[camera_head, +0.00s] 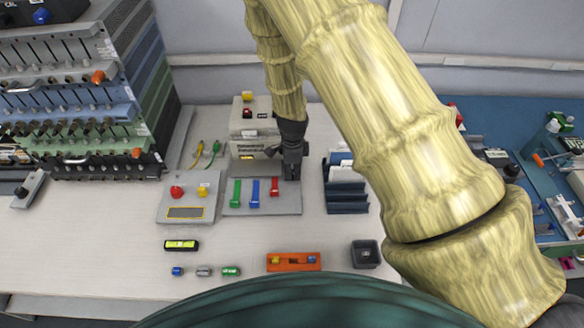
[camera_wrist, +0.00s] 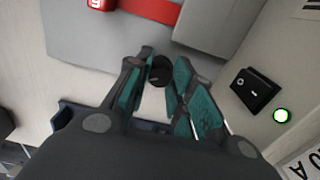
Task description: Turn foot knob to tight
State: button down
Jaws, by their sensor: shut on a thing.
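A small round black knob (camera_wrist: 160,70), which I take to be the foot knob, shows in the wrist view between the teal pads of my gripper (camera_wrist: 158,78). The pads are shut on its sides, and it stands by the edge of a grey base plate (camera_wrist: 85,40). In the head view my gripper (camera_head: 291,172) reaches down at the right front of the beige machine (camera_head: 246,122), over its grey base (camera_head: 262,206). The gripper hides the knob there. No tight mark is readable.
Green (camera_head: 236,192), blue (camera_head: 255,191) and red (camera_head: 274,187) levers stand left of my gripper. A dark blue rack (camera_head: 346,203) is close on the right. A black rocker switch (camera_wrist: 255,90) and lit green button (camera_wrist: 282,116) are near the fingers.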

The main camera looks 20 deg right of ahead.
aim_at(293, 172)
jog(key=shift+w+r+m+p, duration=0.1)
jog(key=shift+m+p, duration=0.5)
jog(key=shift+m, duration=1.1)
jog(key=shift+d, duration=0.1)
jog(key=c, duration=1.2)
grip_release()
notch_tip(293, 172, up, 12)
